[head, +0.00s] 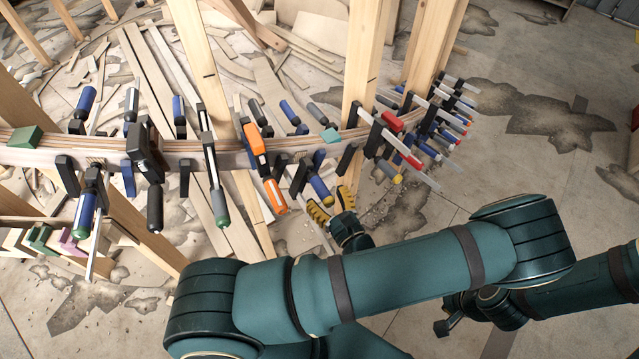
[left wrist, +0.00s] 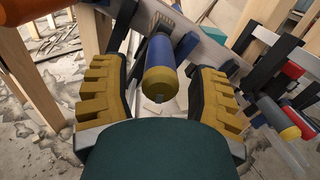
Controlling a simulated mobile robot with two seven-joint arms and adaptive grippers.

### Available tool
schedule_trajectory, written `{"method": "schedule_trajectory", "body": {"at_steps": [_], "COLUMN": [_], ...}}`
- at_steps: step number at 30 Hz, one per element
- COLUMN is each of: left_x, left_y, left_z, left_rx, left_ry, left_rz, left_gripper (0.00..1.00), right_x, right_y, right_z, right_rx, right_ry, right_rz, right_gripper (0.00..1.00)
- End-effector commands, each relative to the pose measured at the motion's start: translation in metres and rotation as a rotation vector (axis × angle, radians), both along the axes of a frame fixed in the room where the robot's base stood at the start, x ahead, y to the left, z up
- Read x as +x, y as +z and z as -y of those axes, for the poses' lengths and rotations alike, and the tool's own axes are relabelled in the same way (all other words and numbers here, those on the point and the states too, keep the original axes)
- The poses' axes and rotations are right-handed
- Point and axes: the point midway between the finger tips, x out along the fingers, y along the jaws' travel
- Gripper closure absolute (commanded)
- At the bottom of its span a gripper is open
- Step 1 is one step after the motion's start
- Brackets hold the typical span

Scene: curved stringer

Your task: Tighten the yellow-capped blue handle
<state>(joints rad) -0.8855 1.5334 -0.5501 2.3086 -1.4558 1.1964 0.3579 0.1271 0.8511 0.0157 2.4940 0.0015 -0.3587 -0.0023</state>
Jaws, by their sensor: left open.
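The yellow-capped blue handle (head: 320,188) hangs from a clamp on the curved stringer (head: 230,157), right of the orange clamp. In the left wrist view the blue handle (left wrist: 159,62) points toward me, its yellow cap lowest. My left gripper (head: 332,207) is open, with yellow-padded fingers close to the handle's capped end. In the left wrist view the fingers of my left gripper (left wrist: 160,100) stand on either side of the handle, with visible gaps. A dark end piece of my right arm (head: 442,327) shows at lower right; its jaws cannot be made out.
An orange clamp (head: 265,170) hangs to the left. Another yellow-capped handle (head: 389,173) and red-tipped clamps (head: 408,157) crowd the right. A wooden post (head: 358,60) rises behind the stringer. The concrete floor (head: 520,150) at right is open.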

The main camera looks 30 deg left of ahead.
Motion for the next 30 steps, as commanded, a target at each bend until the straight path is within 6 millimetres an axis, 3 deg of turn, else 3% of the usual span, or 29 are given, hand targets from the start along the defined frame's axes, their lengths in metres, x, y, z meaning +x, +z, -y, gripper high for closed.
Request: {"method": "schedule_trajectory", "body": {"at_steps": [17, 22, 30], "left_x": [0.0003, 0.0002, 0.0004], "left_y": [-0.0001, -0.0001, 0.0001], "left_z": [-0.007, -0.0069, -0.0072], "left_rx": [0.0, 0.0, 0.001], "left_ry": [-0.006, -0.006, -0.005], "left_rz": [-0.001, -0.001, -0.002], "left_gripper": [0.38, 0.97, 1.0], "right_x": [0.0004, 0.0003, 0.0003], "right_y": [-0.002, -0.002, -0.0019], "right_z": [0.0003, 0.0003, 0.0002], "right_rx": [0.0, 0.0, 0.0], "right_ry": [0.0, 0.0, 0.0], "right_rz": [0.001, 0.001, 0.001], "right_gripper": [0.53, 0.53, 0.53]}}
